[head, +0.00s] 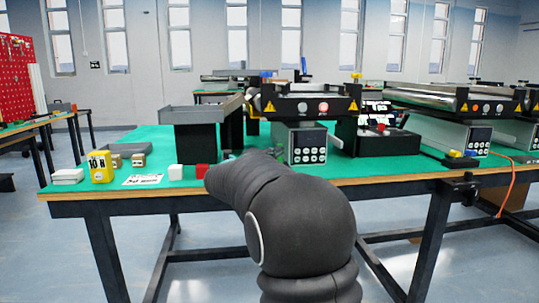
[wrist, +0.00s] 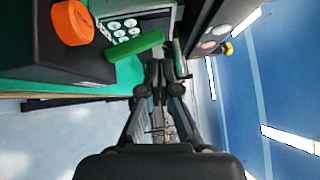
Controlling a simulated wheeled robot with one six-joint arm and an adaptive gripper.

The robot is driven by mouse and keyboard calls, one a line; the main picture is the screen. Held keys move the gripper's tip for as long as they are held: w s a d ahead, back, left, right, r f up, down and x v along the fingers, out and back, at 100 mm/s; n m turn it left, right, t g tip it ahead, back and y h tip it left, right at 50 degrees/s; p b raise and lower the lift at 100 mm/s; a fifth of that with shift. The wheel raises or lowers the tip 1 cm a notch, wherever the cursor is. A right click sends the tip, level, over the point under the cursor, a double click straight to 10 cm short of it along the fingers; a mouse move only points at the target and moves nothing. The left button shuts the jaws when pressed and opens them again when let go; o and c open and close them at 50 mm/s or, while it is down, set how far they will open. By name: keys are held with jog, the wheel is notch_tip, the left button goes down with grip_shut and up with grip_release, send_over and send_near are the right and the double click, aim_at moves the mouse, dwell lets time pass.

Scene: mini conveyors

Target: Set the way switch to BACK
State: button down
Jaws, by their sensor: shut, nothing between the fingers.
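No label naming the way switch or its BACK side can be read. A round orange knob (wrist: 72,22) sits on a black box (wrist: 45,50) to the left. My gripper (wrist: 158,70) is shut and empty, its tips close to the right end of the green bar; I cannot tell if they touch. In the head view, my arm hides most of my gripper. The keypad panel (head: 306,147) stands under the middle conveyor (head: 297,106).
A grey tray on a black stand (head: 195,135) is left of the keypad. A second conveyor (head: 455,98) is at the right.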

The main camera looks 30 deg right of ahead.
jog(key=s+a+r+b, duration=0.1)
jog(key=s+a+r, duration=0.1)
jog(key=s+a, duration=0.4)
jog(key=a, duration=0.3)
jog(key=shift+s+a, duration=0.2)
jog(key=shift+s, duration=0.15)
